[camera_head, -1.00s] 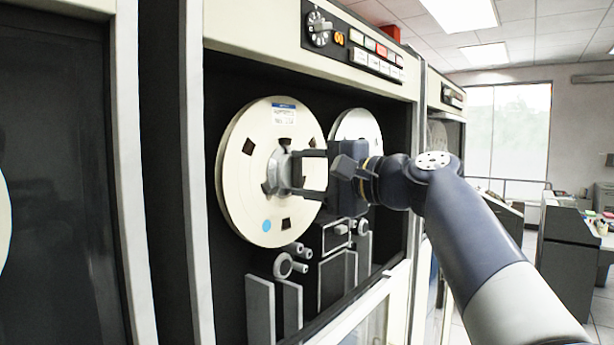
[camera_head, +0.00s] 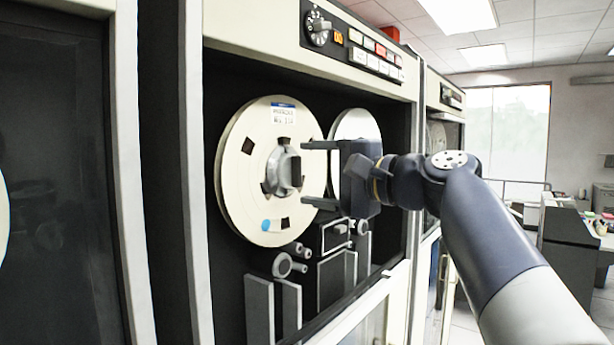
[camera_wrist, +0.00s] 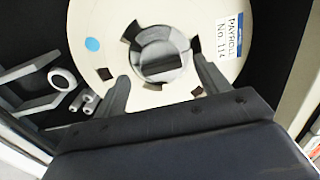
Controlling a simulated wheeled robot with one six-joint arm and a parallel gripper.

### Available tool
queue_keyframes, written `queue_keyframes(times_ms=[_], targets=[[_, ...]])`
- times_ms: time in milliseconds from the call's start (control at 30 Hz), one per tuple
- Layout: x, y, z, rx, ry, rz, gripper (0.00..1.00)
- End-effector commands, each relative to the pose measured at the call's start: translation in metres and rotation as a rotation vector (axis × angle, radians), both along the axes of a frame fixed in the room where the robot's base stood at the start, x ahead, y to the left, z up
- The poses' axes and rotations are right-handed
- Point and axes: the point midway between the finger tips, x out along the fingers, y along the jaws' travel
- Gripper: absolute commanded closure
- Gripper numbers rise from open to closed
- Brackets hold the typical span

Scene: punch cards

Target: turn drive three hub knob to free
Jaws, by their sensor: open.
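The hub knob (camera_head: 284,170) is a grey disc with a dark raised grip bar, at the middle of a cream tape reel (camera_head: 238,190) on the tape drive. In the head view the bar stands near upright. The knob (camera_wrist: 160,62) also shows in the wrist view, ahead of the fingers. My gripper (camera_head: 312,174) is open and empty, its two fingers apart and pointing at the hub, with a small gap between tips and knob. In the wrist view the fingertips (camera_wrist: 160,68) flank the knob's lower part. The reel's label reads PAYROLL.
A second reel (camera_head: 352,130) sits behind my gripper. A control panel with a rotary dial (camera_head: 319,28) and orange-lit digits runs above. Rollers and guides (camera_head: 288,262) lie below the reel. The cabinet frame (camera_head: 195,180) edges the left side of the recess.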

Motion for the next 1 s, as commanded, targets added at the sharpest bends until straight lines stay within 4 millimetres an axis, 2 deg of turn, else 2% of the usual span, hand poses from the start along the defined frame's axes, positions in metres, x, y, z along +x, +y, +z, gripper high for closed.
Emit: queue_keyframes(times_ms=[200,433,633,1000], targets=[[-0.026,-0.034,-0.001,0.000,-0.001,-0.005,0.29],[-0.046,-0.059,-0.001,0.000,0.000,-0.003,0.29],[-0.053,-0.068,-0.001,0.000,0.000,-0.001,0.29],[-0.054,-0.068,0.000,0.001,0.001,0.001,0.29]])
